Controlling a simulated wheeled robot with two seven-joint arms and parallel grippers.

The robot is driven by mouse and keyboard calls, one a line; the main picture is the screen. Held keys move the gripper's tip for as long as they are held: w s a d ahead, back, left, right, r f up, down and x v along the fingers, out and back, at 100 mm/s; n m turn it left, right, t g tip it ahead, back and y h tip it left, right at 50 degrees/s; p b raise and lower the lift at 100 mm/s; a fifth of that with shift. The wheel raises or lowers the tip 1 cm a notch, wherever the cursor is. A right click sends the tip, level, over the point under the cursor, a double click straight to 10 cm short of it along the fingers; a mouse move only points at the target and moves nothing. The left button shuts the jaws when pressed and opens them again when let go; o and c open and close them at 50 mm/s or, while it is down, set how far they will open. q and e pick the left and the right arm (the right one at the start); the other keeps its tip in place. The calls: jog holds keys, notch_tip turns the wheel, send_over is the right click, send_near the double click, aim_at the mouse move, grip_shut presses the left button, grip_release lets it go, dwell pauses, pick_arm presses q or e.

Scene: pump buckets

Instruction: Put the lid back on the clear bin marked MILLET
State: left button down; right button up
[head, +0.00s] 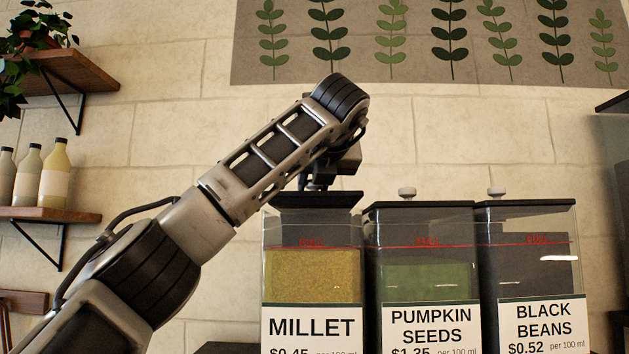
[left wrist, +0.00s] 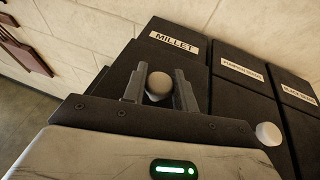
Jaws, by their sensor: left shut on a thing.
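The clear bin marked MILLET (head: 312,236) stands at the left of the row, with yellow grain below its red FULL line. Its dark lid (head: 318,200) is level over the bin's top, a little higher than the neighbouring lids; I cannot tell whether it touches the rim. My left gripper (head: 318,184) is above the lid, and the arm partly hides it. In the left wrist view, the fingers of my left gripper (left wrist: 160,90) are on either side of the lid's pale round knob (left wrist: 159,84), shut on it. The MILLET lid (left wrist: 190,62) also shows there. My right gripper is not in view.
The PUMPKIN SEEDS bin (head: 425,240) and the BLACK BEANS bin (head: 525,240) stand close on the right, both lidded with pale knobs. Wall shelves with bottles (head: 54,175) and a plant (head: 35,30) are at the left.

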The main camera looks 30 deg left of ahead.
pick_arm(q)
jog(key=shift+f+b, duration=0.6)
jog(key=shift+f, duration=0.05)
dwell(0.8)
dwell(0.4)
jog(key=c, duration=0.6)
grip_release()
jog(key=shift+o, duration=0.2)
jog(key=shift+r, duration=0.1)
jog(key=shift+r+p, duration=1.3)
jog(key=shift+r, duration=0.05)
jog(key=shift+r+p, duration=0.45)
jog(key=shift+r, duration=1.65)
